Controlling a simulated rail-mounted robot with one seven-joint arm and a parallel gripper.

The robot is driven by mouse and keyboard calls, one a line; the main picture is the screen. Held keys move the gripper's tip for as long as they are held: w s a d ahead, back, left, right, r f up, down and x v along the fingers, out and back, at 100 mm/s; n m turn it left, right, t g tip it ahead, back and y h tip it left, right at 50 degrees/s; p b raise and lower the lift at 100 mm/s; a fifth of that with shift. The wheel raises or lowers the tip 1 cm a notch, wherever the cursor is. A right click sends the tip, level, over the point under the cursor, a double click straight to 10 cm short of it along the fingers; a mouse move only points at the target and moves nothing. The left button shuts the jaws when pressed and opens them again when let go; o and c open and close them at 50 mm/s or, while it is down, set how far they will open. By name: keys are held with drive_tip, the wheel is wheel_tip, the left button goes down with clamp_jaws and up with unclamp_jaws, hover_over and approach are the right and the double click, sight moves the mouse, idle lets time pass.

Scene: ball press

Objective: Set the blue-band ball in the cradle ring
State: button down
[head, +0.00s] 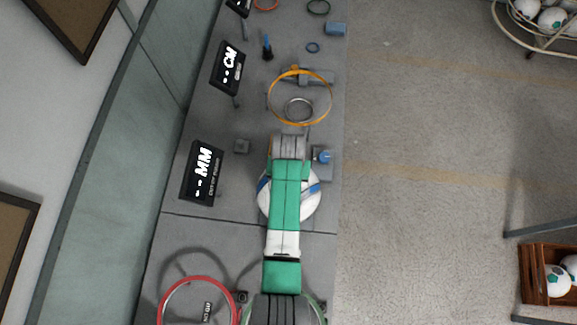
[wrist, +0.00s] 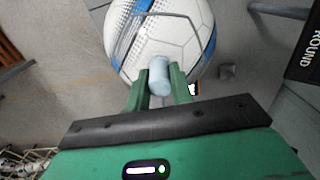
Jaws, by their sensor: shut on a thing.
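The blue-band ball (head: 312,205) is white with blue patches and lies largely under my green arm in the head view. In the wrist view the ball (wrist: 170,40) fills the top middle, just beyond my gripper (wrist: 160,88). My green fingers are shut on a pale blue cylinder (wrist: 159,76) in front of the ball. A small grey ring (head: 299,122), perhaps the cradle ring, lies inside an orange hoop (head: 332,97) up the bench. My fingers are hidden in the head view.
The grey bench (head: 250,180) carries a black MM sign (head: 202,172), a CM sign (head: 228,68) and a red hoop (head: 160,308). A grey block with a blue knob (head: 325,157) stands right of my arm. Open floor (head: 430,200) lies to the right.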

drive_tip(key=shift+f, duration=0.3)
drive_tip(key=c, duration=1.2)
unclamp_jaws()
drive_tip(key=shift+c, duration=0.2)
drive_tip(key=shift+r, duration=0.1)
wheel_tip(320, 180, up, 12)
drive_tip(key=shift+r, duration=0.25)
